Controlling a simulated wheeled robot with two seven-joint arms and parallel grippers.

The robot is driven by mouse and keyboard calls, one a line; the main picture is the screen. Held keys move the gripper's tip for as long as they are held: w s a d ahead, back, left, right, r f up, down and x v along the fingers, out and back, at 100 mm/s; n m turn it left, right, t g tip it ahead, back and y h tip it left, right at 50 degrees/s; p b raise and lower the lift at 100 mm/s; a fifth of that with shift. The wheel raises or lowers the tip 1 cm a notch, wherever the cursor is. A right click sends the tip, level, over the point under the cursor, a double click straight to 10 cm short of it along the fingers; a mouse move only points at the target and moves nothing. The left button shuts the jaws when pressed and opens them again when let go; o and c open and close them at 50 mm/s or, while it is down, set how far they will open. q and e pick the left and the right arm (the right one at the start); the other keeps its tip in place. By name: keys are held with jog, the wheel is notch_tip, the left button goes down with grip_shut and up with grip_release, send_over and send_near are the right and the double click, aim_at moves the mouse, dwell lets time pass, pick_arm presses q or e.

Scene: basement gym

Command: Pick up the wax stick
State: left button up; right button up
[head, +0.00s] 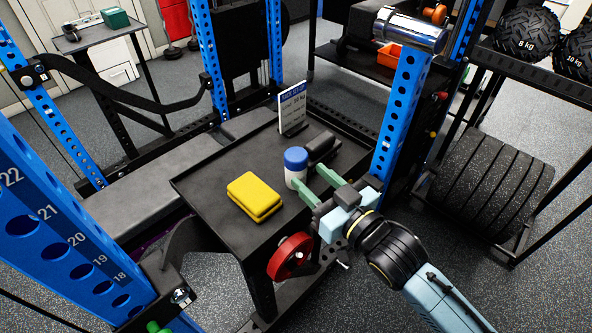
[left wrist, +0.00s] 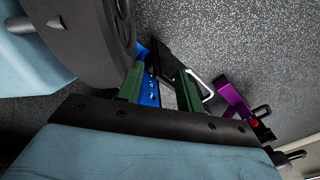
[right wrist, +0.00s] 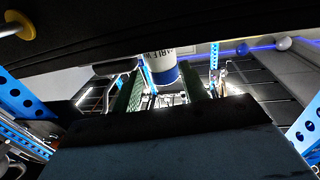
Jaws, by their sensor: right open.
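The wax stick (head: 296,168) is a white cylinder with a blue cap, upright on the black tray table (head: 215,205). It shows in the right wrist view (right wrist: 162,68) beyond and between my right fingers, with part of its label readable. My right gripper (head: 309,177) is open beside it, at its right and near side. The fingers point toward it. I cannot tell whether they touch it. My left gripper (left wrist: 160,85) is open and empty in the left wrist view, above the floor; I cannot make it out in the head view.
A yellow folded cloth (head: 255,196) lies left of the stick. A dark roll (head: 322,147) and a small sign (head: 292,107) are behind it. A red disc (head: 290,257) hangs at the table's front. Blue rack posts (head: 401,110) stand close by at right and left (head: 65,240).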

aim_at(303, 171)
jog(key=b+x, duration=0.1)
jog(key=x, duration=0.4)
jog(key=shift+w+a+r, duration=0.1)
jog(key=shift+w+a, duration=0.15)
jog(key=shift+a, duration=0.05)
pick_arm(q)
jog(key=w, duration=0.3)
jog(key=shift+w+d+r, duration=0.1)
jog(key=shift+d+r, duration=0.15)
jog(key=shift+d, duration=0.05)
pick_arm(e)
jog(key=c, duration=0.6)
